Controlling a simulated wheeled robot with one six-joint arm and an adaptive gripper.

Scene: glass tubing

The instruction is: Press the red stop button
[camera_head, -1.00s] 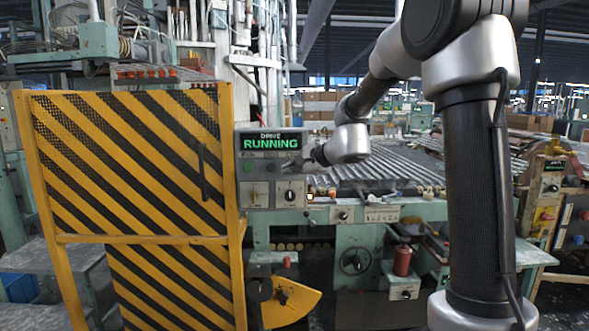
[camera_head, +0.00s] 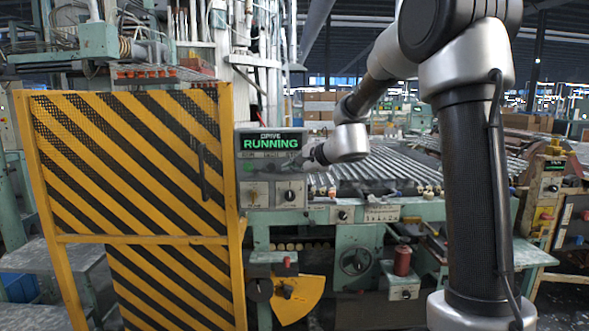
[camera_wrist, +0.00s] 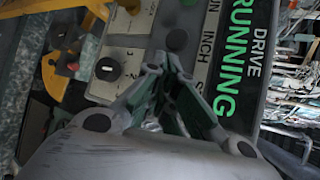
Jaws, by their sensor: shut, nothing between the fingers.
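The grey control panel (camera_head: 270,196) shows in the head view, its display (camera_head: 270,142) reading DRIVE RUNNING in green. A green button (camera_head: 248,167) is at the panel's left. I see no red stop button on the panel. In the wrist view, a label starting with S is partly covered by my gripper (camera_wrist: 164,78), and whatever is beside it is hidden. A dark round button (camera_wrist: 178,40) sits by the INCH label. My gripper is shut and empty, its tips close in front of the panel below the display; contact cannot be told. It also shows in the head view (camera_head: 303,161).
A yellow-and-black striped guard door (camera_head: 130,150) stands left of the panel. Two rotary switches (camera_head: 289,195) are low on the panel. A bed of glass tubes (camera_head: 400,166) lies to the right. A yellow quadrant plate (camera_head: 300,300) is below.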

